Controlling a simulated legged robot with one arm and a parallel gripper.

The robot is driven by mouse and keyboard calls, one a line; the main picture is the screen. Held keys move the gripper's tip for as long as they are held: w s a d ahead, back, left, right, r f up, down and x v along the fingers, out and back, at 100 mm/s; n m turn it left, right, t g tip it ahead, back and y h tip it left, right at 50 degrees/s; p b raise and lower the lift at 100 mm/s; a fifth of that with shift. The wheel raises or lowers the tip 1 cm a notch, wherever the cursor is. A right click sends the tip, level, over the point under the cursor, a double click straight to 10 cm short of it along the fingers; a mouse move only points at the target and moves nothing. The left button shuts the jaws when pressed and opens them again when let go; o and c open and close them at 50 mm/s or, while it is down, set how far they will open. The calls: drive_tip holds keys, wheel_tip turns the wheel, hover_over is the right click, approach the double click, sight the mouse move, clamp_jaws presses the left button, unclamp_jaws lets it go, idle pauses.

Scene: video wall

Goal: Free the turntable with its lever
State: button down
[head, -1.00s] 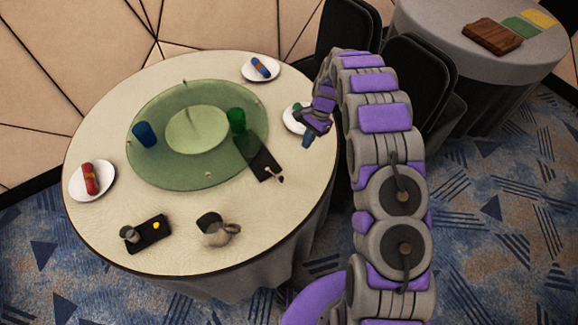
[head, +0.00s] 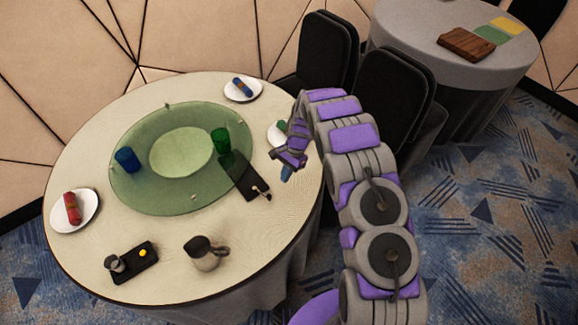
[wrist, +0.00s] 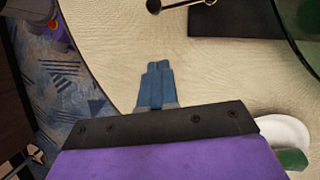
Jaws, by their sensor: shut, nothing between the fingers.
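The turntable is a round green glass disc (head: 150,195) on the cream table, with a paler green centre. A black base plate (head: 240,178) sits at its right edge, partly under the glass. A small lever with a dark knob (head: 264,192) stands at the plate's near right end; it also shows at the top of the wrist view (wrist: 154,6). My gripper (head: 287,174) is above the table's right side, to the right of the lever and apart from it. In the wrist view its blue fingers (wrist: 158,70) are together and empty, pointing over bare tabletop.
A blue cup (head: 127,160) and green cup (head: 221,140) stand on the turntable. White plates with rolled napkins, one red (head: 72,208), ring the table. A jug (head: 206,253) and a black tray (head: 134,268) are in front. Black chairs (head: 392,90) stand behind my arm.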

drive_tip(key=shift+x, duration=1.1)
drive_tip(key=s+a, duration=0.2)
drive_tip(key=a, duration=0.1)
drive_tip(key=shift+b, duration=0.4)
drive_tip(key=shift+s+a, duration=0.15)
drive_tip(key=shift+s, duration=0.15)
drive_tip(key=shift+r, duration=0.1)
drive_tip(key=shift+s+a, duration=0.1)
drive_tip(key=shift+s+a+m+p, duration=0.1)
drive_tip(key=shift+s+m+p, duration=0.1)
drive_tip(key=shift+m+p, duration=0.1)
